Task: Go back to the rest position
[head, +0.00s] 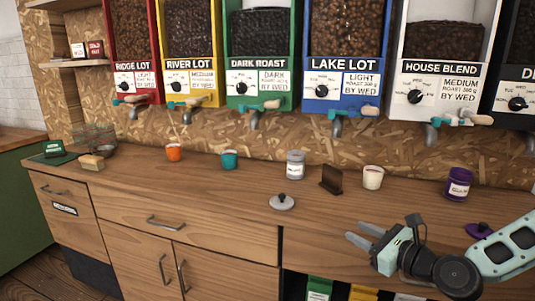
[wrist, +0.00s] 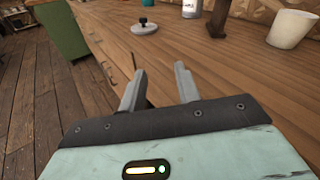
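My gripper (head: 362,235) is in front of the counter's right part in the head view, pointing left. In the wrist view its two grey fingers (wrist: 160,90) stand apart with nothing between them. It is open and empty. The wooden counter (head: 235,195) runs along the wall beside and behind it. A round grey lid with a black knob (head: 282,203) lies on the counter to the left of the gripper. The lid also shows beyond the fingers in the wrist view (wrist: 145,29).
A grey-lidless jar (head: 296,164), a dark brown stand (head: 331,180), a cream cup (head: 373,177) and a purple jar (head: 459,184) stand on the counter. A purple lid (head: 479,231) lies near my arm. Orange (head: 173,152) and teal (head: 229,159) cups stand further left. Bean dispensers line the wall.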

